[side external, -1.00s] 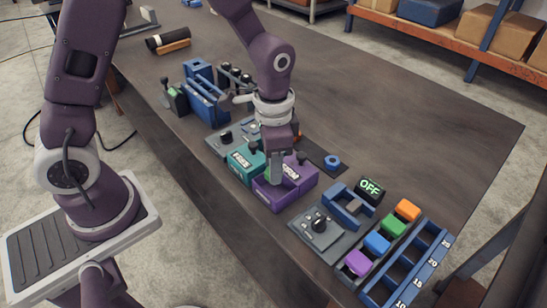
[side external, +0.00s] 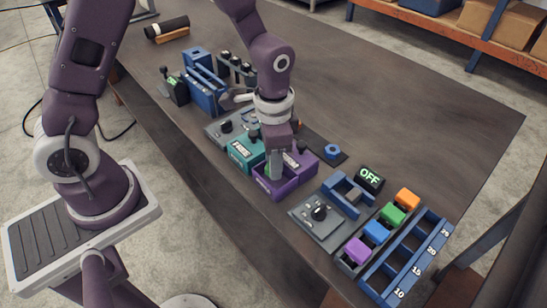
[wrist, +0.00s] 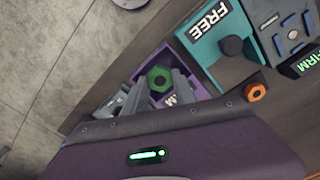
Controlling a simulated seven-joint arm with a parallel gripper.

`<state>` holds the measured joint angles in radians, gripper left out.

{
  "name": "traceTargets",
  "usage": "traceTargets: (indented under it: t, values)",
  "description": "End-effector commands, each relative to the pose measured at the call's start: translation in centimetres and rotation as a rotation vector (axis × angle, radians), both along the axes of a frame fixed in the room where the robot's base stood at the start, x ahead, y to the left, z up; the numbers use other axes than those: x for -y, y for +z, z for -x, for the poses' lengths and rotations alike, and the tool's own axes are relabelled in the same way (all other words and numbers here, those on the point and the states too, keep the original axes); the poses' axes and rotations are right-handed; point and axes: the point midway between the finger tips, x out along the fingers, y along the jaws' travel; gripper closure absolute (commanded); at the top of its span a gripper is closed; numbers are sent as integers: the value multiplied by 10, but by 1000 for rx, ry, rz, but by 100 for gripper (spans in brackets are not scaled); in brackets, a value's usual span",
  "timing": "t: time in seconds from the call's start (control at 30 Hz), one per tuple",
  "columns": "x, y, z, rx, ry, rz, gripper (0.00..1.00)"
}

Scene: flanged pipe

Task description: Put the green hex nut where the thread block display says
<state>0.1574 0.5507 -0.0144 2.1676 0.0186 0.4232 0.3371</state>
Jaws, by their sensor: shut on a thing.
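The green hex nut (wrist: 158,78) is between the fingertips of my gripper (wrist: 163,86) in the wrist view, with its dark centre hole facing the camera. My gripper (side external: 273,172) is shut on it, at the purple bin (side external: 286,187) in the side view, where only a bit of green shows. I cannot tell whether the nut touches the bin's floor. The purple bin (wrist: 190,62) surrounds the nut in the wrist view, its label partly hidden. The teal bin (wrist: 208,50) beside it is labelled FREE. A green-lit display (wrist: 306,63), cut by the frame edge, appears to read FIRM.
An orange nut (wrist: 255,92) lies near the purple bin. A blue nut (side external: 333,152) sits on a dark mat. An OFF display (side external: 369,178), coloured blocks and a blue numbered rack (side external: 410,260) stand to the right.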

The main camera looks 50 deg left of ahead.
Motion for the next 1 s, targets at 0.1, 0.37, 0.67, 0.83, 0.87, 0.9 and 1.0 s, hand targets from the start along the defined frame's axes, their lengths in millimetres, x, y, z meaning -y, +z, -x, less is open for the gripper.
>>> traceTargets:
  t: [0.1, 0.37, 0.67, 0.83, 0.87, 0.9, 1.0]
  values:
    - [0, -3, 0, -1, 0, -1, 97]
    - [0, -10, 0, -1, 0, -1, 97]
    - [0, -18, 0, -1, 0, 0, 97]
    - [0, -21, 0, -1, 0, 1, 97]
    - [0, -21, 0, 0, 0, 0, 97]
    - [0, -21, 0, 0, 0, 0, 97]
    - [0, -21, 0, 0, 0, 0, 97]
